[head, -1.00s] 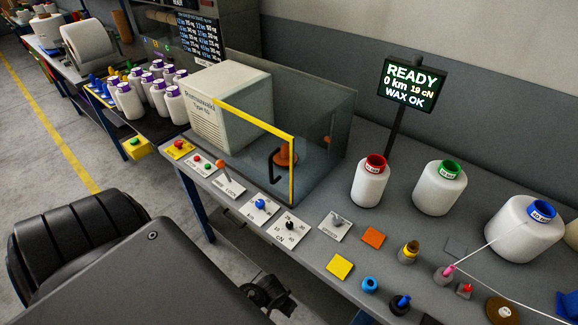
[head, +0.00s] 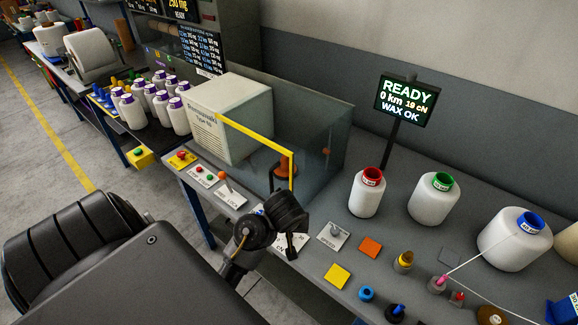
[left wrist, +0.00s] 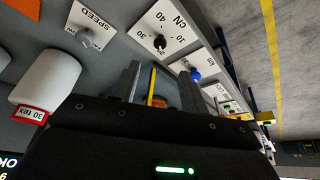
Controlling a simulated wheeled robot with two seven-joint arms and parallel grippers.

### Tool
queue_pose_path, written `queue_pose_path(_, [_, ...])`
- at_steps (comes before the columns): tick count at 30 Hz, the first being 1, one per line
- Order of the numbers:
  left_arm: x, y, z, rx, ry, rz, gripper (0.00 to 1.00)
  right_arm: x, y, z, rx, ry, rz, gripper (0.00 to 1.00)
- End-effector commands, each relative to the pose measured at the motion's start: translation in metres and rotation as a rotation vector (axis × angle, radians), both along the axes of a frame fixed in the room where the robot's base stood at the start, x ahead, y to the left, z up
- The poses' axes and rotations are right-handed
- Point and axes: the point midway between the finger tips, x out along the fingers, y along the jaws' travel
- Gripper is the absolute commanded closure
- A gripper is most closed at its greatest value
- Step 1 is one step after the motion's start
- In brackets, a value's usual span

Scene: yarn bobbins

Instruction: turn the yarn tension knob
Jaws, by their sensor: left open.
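The tension knob is a black knob (left wrist: 159,42) on a white plate marked cN with a number scale. In the head view its plate (head: 281,247) is mostly covered by my left gripper (head: 291,243), and the knob itself is hidden. In the left wrist view the two grey fingers of my left gripper (left wrist: 160,88) are apart with nothing held between them. The knob lies beyond the fingertips, clear of them. My right gripper is not in view.
A blue knob (left wrist: 195,74) and the grey SPEED knob (left wrist: 84,35) flank the cN plate. A yellow-edged glass guard (head: 291,170) stands behind. White bobbins (head: 367,193) stand to the right, and the screen (head: 407,98) reads READY, 19 cN.

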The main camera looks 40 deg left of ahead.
Motion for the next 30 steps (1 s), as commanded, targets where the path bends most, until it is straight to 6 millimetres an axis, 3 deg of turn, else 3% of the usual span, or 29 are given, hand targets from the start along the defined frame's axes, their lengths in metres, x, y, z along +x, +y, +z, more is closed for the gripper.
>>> queue_pose_path(18, [0.029,0.022,-0.089,0.004,0.003,-0.006,0.55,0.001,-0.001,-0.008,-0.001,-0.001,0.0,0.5])
queue_pose_path(30, [0.032,0.024,-0.099,0.0,0.001,-0.003,0.55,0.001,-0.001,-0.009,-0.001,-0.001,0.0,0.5])
